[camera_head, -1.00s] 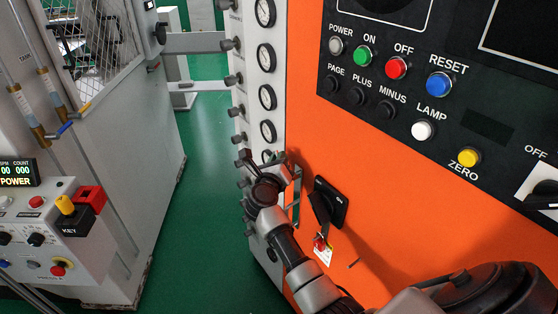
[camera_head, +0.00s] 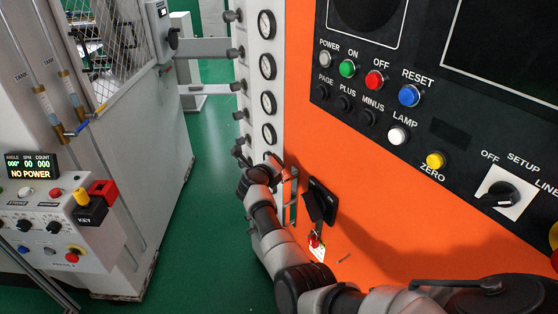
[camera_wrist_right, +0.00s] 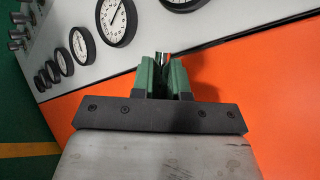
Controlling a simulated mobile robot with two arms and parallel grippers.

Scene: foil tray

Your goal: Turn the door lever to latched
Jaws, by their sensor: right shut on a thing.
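My left gripper is not in view.
The gauge column (camera_head: 268,98) with knobs stands left of the gripper. The black control panel (camera_head: 450,130) is above right. A grey console (camera_head: 50,220) is at far left. Green floor (camera_head: 205,170) lies between.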

